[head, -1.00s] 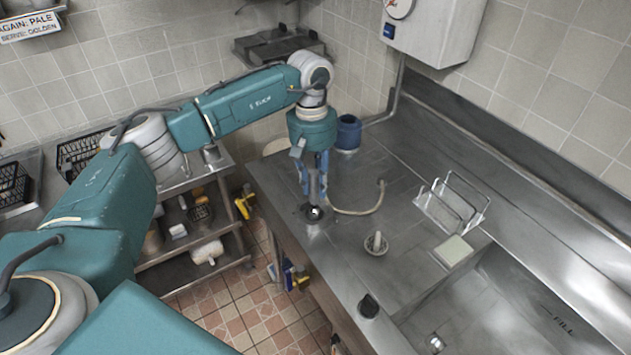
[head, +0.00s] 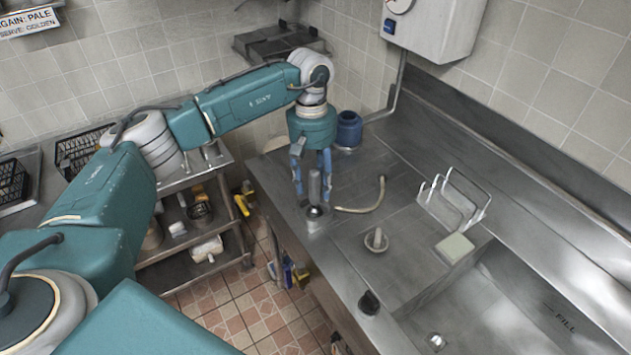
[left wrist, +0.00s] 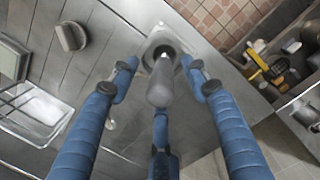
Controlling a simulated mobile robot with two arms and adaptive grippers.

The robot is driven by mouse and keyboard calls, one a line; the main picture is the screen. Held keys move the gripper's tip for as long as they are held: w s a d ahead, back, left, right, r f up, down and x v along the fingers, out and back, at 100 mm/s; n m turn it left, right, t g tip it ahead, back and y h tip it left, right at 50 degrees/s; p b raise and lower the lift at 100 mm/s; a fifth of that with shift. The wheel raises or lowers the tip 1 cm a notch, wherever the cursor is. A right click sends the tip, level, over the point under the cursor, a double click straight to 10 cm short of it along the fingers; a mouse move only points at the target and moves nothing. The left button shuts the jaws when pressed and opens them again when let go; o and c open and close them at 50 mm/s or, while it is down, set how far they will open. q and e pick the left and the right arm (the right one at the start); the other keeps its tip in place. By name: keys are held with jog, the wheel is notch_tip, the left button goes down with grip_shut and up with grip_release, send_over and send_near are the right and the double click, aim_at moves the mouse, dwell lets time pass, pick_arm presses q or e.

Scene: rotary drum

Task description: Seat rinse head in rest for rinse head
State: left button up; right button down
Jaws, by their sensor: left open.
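The rinse head (head: 314,186) is a grey, roughly cylindrical piece standing upright at the counter's left edge. Its lower end is at the rest (head: 314,212), a dark round fitting on the metal counter. In the left wrist view the rinse head (left wrist: 161,88) points into the ring of the rest (left wrist: 160,46). How deep it sits is hard to tell. My left gripper (head: 312,182) is open, with blue fingers spread around the rinse head. In the left wrist view gaps show between the side fingers and the head; contact with the lower finger is unclear. My right gripper is not in view.
A pale hose (head: 365,206) lies on the counter right of the rest. A small handled piece (head: 376,241), a black knob (head: 369,304), a wire rack (head: 455,203), a sponge (head: 454,248) and the sink (head: 540,315) are farther right. A blue pot (head: 349,130) stands behind.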

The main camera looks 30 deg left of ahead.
pick_arm(q)
jog(key=r, duration=1.1)
jog(key=shift+w+a+r, duration=0.3)
jog(key=shift+a, duration=0.05)
jog(key=o, duration=1)
notch_tip(320, 180, up, 9)
jog(key=p, duration=0.7)
